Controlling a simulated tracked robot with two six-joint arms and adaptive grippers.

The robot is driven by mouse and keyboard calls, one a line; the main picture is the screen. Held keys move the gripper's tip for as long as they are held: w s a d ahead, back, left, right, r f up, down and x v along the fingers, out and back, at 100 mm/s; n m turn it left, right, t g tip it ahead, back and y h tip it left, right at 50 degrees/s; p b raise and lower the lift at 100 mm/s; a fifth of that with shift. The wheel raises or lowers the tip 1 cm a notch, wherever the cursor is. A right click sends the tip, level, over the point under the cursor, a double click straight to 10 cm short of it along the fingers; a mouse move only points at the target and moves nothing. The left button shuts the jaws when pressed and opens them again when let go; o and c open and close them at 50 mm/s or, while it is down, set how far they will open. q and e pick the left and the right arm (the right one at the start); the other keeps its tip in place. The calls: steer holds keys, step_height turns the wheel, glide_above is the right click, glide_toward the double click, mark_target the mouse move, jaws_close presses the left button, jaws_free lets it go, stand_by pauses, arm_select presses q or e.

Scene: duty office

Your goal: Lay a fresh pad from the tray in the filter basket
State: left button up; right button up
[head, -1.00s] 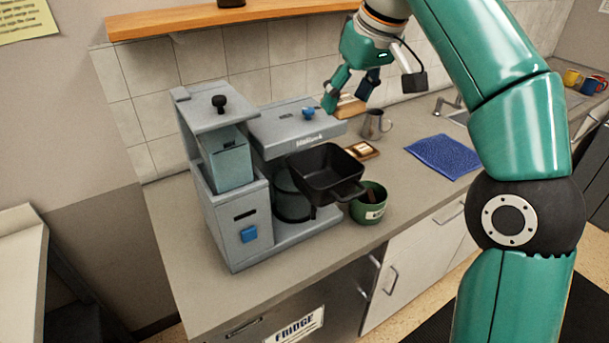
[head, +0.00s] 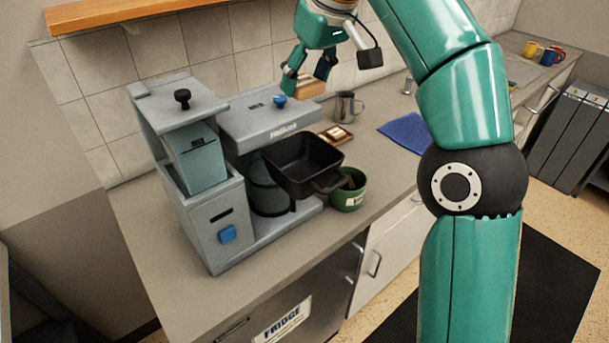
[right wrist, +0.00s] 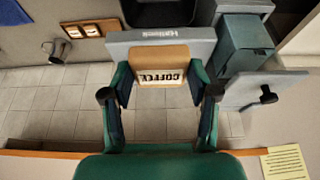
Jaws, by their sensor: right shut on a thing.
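The right wrist view shows the pad (right wrist: 158,62) between both fingers, with a pale label reading COFFEE. The gripper holds it in the air, behind and right of the brewer's blue knob. The black square filter basket (head: 292,180) sticks out from the brewer's front, with its handle toward the front right; I see no pad in it. The small wooden tray (head: 346,143) lies on the counter behind the basket; cream pieces show in it. My left gripper is not in view.
The grey brewer (head: 200,222) stands on the counter, its top housing over the basket's rear. A green tub (head: 351,198) stands close to the basket's right. A metal jug (head: 346,107) and a blue cloth (head: 406,133) are farther right. A wooden shelf (head: 130,10) runs along the wall.

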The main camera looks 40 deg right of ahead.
steer(key=b, duration=0.8)
glide_above(302, 177)
steer(key=s, duration=0.2)
steer(key=f, duration=1.4)
steer(key=shift+w+d+f, duration=0.1)
steer(key=shift+w+f, duration=0.1)
steer(key=shift+w, duration=0.05)
steer(key=shift+f+b, duration=0.35)
steer(key=shift+f, duration=2.1)
steer(key=o, duration=0.8)
steer(key=shift+f, duration=0.15)
steer(key=shift+o, duration=0.8)
steer(key=shift+r, duration=0.4)
steer(key=p+v, duration=0.2)
steer(key=v, duration=0.9)
steer(key=shift+s+r+p, duration=0.15)
steer(key=shift+r+p, duration=0.1)
steer(key=shift+p, duration=0.1)
